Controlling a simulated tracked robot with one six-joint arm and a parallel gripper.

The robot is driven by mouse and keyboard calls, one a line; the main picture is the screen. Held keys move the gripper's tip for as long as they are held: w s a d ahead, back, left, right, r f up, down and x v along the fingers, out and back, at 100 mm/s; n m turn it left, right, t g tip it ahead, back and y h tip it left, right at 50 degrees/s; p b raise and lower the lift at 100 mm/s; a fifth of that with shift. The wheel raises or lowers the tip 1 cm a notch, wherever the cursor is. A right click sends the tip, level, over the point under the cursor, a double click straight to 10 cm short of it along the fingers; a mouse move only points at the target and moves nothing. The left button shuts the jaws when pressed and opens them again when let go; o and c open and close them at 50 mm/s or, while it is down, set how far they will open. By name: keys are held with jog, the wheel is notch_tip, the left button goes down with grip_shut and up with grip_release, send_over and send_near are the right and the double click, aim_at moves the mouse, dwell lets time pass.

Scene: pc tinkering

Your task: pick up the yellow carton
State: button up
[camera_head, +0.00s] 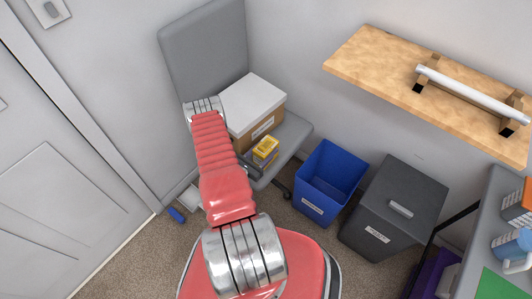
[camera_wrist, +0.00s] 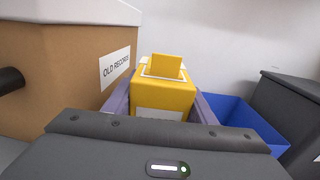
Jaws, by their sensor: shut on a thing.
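The yellow carton (camera_head: 266,147) is by the front of the grey office chair's seat (camera_head: 291,138), in front of a cardboard box. In the wrist view the carton (camera_wrist: 163,98) is in the middle, upright, with a raised yellow flap on top and a pale label on its near face. My gripper (camera_wrist: 163,108) has one grey finger on each side of the carton and is shut on it. In the head view my red arm reaches over to the chair and partly hides the gripper. I cannot tell whether the carton's base touches the seat.
The cardboard box (camera_head: 247,130) with a white lid stands close left of the carton in the wrist view, labelled "OLD RECORDS". A blue bin (camera_head: 325,185) and a dark lidded bin (camera_head: 395,205) stand to the right. A wooden shelf (camera_head: 365,70) hangs above them.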

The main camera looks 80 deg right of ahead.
jog(key=c, duration=0.3)
jog(key=shift+r, duration=0.1)
jog(key=shift+r, duration=4.9)
